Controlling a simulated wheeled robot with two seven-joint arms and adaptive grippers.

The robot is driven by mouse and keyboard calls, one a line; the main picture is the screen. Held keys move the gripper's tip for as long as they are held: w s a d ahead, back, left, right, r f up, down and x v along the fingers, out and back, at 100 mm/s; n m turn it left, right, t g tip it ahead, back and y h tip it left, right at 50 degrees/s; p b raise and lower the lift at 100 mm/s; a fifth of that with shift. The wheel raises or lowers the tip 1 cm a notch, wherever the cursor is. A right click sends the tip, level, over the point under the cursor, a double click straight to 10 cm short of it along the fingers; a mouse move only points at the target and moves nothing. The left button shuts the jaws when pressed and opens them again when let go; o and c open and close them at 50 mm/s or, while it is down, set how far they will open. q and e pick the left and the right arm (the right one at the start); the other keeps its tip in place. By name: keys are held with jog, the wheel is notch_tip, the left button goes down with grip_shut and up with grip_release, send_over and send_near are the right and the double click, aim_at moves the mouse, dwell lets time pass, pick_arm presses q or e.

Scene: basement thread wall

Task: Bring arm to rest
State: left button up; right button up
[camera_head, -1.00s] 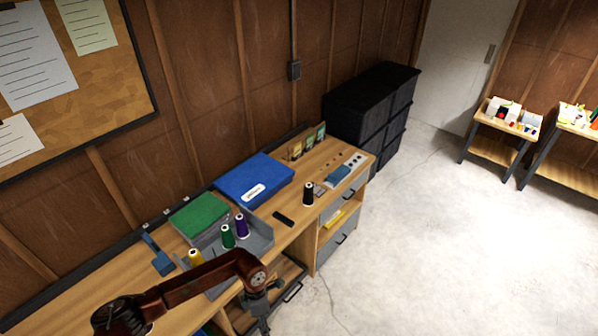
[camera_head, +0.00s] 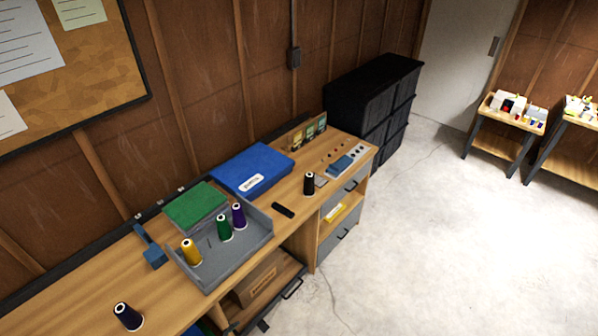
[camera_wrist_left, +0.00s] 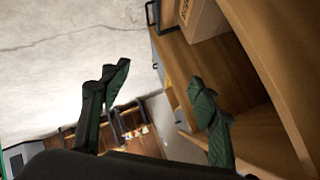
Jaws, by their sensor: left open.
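My left gripper (camera_wrist_left: 160,86) shows in the left wrist view with its two dark fingers spread wide and nothing between them. It hangs low beside the workbench (camera_head: 84,290), with the concrete floor on one side and the bench's open lower shelves on the other. My right gripper is in neither view.
A grey tray (camera_head: 205,283) holds yellow (camera_head: 190,252), green (camera_head: 224,228) and purple (camera_head: 239,216) thread cones. A dark cone (camera_head: 127,316) stands at the near left, a black cone (camera_head: 309,184) farther right. The floor (camera_head: 440,240) at right is clear.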

pick_arm(q)
jog(key=s+a+f+n+g+y, duration=0.2)
jog(key=s+a+f+n, duration=0.25)
jog(key=s+f, duration=0.45)
jog(key=s+a+f+n+g+b, duration=0.1)
jog(key=s+f, duration=0.3)
jog(key=s, duration=0.7)
jog(key=s+a+f+n+g+y+b, duration=0.1)
jog(key=s+a+f+n+g, duration=0.1)
jog(key=s, duration=1)
jog(key=s+a+f+n+g+y, duration=0.1)
jog(key=s+a+f+n+g, duration=0.1)
jog(key=s+f, duration=0.5)
jog(key=s+n+g, duration=0.1)
jog(key=s+n, duration=0.1)
jog(key=s, duration=0.2)
jog(key=shift+s+g+b, duration=0.3)
jog(key=shift+s+b, duration=0.1)
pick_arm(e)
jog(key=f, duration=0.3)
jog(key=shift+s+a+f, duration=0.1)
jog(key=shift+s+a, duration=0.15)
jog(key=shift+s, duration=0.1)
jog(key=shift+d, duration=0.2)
pick_arm(q)
jog(key=shift+w, duration=0.1)
jog(key=shift+c, duration=0.5)
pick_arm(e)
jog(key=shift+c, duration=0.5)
